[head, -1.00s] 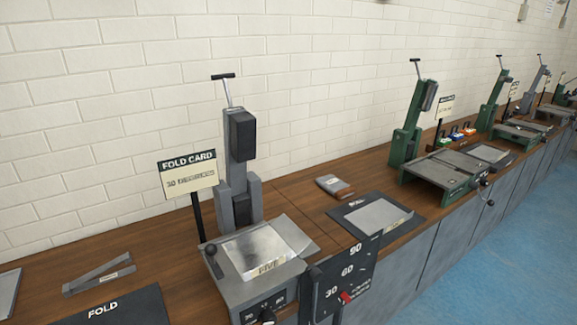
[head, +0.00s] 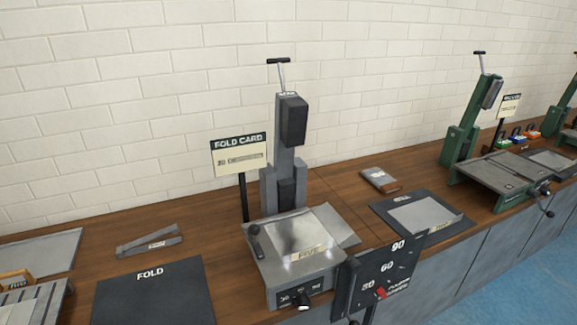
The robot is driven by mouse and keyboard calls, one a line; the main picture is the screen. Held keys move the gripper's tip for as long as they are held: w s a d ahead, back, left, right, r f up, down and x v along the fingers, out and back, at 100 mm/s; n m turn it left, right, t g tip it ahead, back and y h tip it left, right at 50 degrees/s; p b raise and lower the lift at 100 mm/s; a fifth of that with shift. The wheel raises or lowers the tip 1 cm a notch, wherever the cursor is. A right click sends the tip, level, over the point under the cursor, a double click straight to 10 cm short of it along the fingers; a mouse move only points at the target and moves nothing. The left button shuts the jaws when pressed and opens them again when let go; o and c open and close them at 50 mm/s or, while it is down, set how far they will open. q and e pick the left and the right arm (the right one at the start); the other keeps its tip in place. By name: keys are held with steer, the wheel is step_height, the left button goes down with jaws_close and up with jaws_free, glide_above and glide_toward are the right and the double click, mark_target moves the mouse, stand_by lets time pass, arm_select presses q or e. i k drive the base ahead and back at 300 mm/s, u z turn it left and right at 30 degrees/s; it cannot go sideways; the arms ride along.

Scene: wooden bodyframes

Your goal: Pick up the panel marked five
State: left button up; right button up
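The panel marked FIVE (head: 300,234) is a shiny grey metal sheet with a pale label at its front edge. It lies on the bed of the grey folding machine (head: 288,276), below that machine's upright column, and part of it sticks out past the bed on the right. Neither of my grippers shows in the head view.
A fold card sign (head: 240,157) stands behind the machine on the left. A dark FOLD mat (head: 152,294) lies empty to its left. A dial plate (head: 384,275) with a red pointer is at the machine's front right. Another mat (head: 388,203) bears a labelled sheet.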

mark_target(304, 236)
steer(key=z, duration=1.8)
steer(key=i, duration=1.05)
steer(key=u, duration=2.55)
